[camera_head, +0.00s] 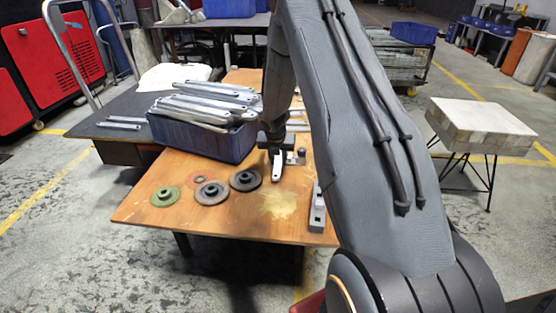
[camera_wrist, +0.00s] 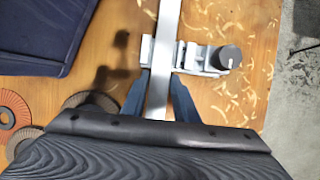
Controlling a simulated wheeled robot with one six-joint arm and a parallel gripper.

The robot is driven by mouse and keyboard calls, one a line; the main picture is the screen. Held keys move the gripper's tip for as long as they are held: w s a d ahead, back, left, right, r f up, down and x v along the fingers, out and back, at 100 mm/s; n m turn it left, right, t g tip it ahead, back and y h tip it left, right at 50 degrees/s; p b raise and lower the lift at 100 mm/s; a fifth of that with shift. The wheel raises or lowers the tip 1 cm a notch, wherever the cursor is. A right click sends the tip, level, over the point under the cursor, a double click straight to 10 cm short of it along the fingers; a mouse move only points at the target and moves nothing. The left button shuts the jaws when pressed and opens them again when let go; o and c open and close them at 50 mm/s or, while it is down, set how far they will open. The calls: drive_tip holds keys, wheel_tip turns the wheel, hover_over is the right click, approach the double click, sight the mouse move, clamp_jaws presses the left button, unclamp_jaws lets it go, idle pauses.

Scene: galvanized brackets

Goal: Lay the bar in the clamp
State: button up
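The bar (camera_wrist: 166,35) is a long, flat silver strip, running top to bottom in the wrist view. My gripper (camera_wrist: 160,76) has its two blue fingers against the bar's sides and appears shut on it; the head view shows my gripper (camera_head: 277,143) pointing down over the table. The bar's near end (camera_head: 277,168) shows below it. The clamp (camera_wrist: 207,57) is a grey metal fixture with a dark round knob at its right. The bar crosses the clamp's left part, between its jaws as seen from above. I cannot tell whether it rests in the clamp or is above it.
A blue bin (camera_head: 205,138) heaped with similar bars stands left of my gripper. Several discs, including a green one (camera_head: 165,196), lie at the table's (camera_head: 140,208) front left. A grey block (camera_head: 317,210) sits near the right edge. Two loose bars (camera_head: 121,123) lie on the dark bench.

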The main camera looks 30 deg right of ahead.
drive_tip(key=o, duration=0.4)
drive_tip(key=p+v, duration=0.2)
drive_tip(key=v, duration=0.5)
drive_tip(key=shift+s+a+r, duration=0.1)
drive_tip(key=shift+a+r, duration=0.05)
drive_tip(key=shift+r, duration=0.25)
